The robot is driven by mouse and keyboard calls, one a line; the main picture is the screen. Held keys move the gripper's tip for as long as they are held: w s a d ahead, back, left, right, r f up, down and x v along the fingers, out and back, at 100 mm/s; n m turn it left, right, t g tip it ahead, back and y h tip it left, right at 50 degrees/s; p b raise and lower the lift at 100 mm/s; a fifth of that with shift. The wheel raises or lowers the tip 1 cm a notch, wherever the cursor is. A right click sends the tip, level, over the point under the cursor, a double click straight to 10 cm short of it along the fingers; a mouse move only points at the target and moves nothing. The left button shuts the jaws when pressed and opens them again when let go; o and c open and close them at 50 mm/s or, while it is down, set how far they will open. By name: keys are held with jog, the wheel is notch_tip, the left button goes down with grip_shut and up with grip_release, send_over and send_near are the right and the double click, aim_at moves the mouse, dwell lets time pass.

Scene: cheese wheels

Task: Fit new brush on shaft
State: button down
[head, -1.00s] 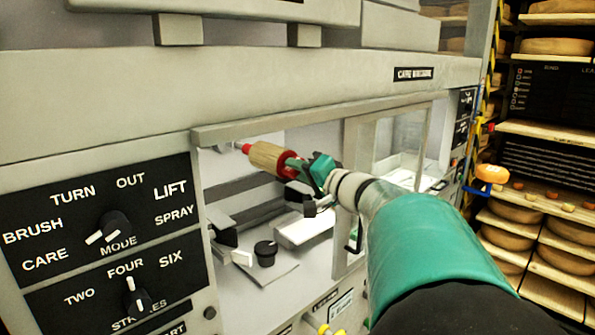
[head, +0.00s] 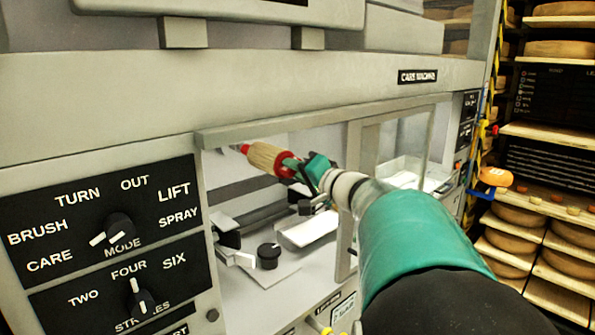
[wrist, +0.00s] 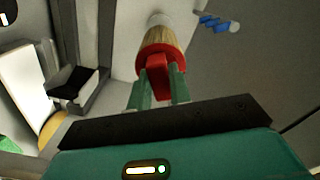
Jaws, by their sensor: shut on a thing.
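The brush (head: 267,158) has a tan bristle barrel with a red tip and a red collar. My gripper (head: 297,168) is shut on its red rear part and holds it inside the machine's window opening. In the wrist view my gripper (wrist: 160,88) has its green fingers on either side of the red part, with the brush (wrist: 159,42) pointing away. A pale round piece (wrist: 160,18) shows at the brush's far end. I cannot tell whether it is the shaft, or whether the brush is around it or only in front of it.
The care machine's top beam (head: 320,121) runs just above the brush, and a window post (head: 354,145) stands right of it. Below lie a black knob (head: 268,256) and a white block (head: 308,229). The mode panel (head: 105,215) is at left. Cheese shelves (head: 570,230) stand at right.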

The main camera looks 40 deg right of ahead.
jog(key=shift+w, duration=1.45)
jog(key=c, duration=1.2)
grip_release()
jog(key=shift+s, duration=0.1)
jog(key=s, duration=1.3)
jog(key=shift+s, duration=0.3)
jog(key=shift+d, duration=0.15)
